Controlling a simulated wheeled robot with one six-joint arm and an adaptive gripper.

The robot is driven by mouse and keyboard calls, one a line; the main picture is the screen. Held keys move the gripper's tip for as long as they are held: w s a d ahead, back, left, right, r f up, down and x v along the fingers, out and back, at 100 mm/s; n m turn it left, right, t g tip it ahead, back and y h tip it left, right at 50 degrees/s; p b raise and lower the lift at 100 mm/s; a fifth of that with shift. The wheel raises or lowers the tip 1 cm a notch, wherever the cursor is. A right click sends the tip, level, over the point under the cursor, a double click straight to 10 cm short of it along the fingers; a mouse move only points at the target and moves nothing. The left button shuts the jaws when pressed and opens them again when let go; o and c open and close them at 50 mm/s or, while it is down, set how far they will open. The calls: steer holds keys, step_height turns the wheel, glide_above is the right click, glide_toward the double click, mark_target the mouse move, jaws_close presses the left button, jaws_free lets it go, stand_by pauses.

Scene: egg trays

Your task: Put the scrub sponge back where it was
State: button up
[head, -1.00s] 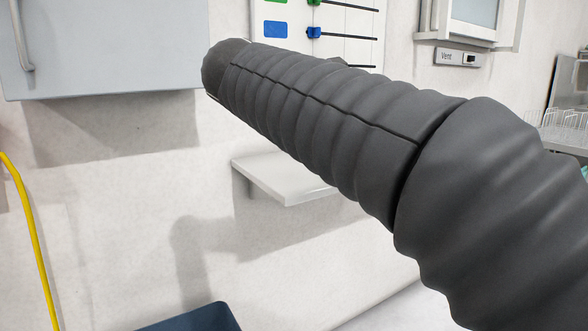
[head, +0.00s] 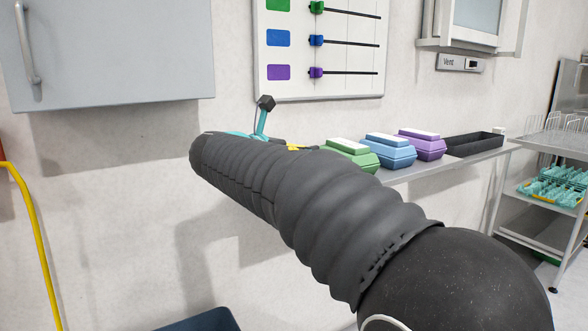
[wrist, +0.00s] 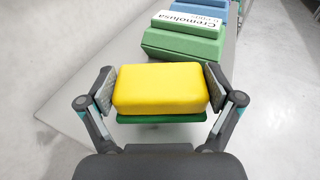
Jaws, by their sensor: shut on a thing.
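The scrub sponge (wrist: 160,88) is a yellow block with a green layer beneath it. In the wrist view it sits between the two finger pads of my gripper (wrist: 160,90), which is shut on it from both sides. Below and behind it in that view is the grey shelf (wrist: 75,92); I cannot tell whether the sponge touches the shelf. In the head view my arm hides most of the gripper, and only a bit of yellow sponge (head: 298,147) shows past it.
A green box (head: 350,153), a blue box (head: 392,153) and a purple box (head: 422,146) stand in a row on the shelf, with a black tray (head: 474,144) farther right. A slider board (head: 350,75) hangs above. A wall cabinet (head: 110,55) is at upper left.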

steer(key=shift+w+a+f, duration=0.2)
steer(key=shift+w+f, duration=0.45)
steer(key=shift+w, duration=0.35)
steer(key=shift+f+b, duration=0.35)
steer(key=shift+f, duration=1.6)
steer(key=o, duration=0.8)
steer(key=shift+o, duration=0.2)
steer(key=v, duration=1.2)
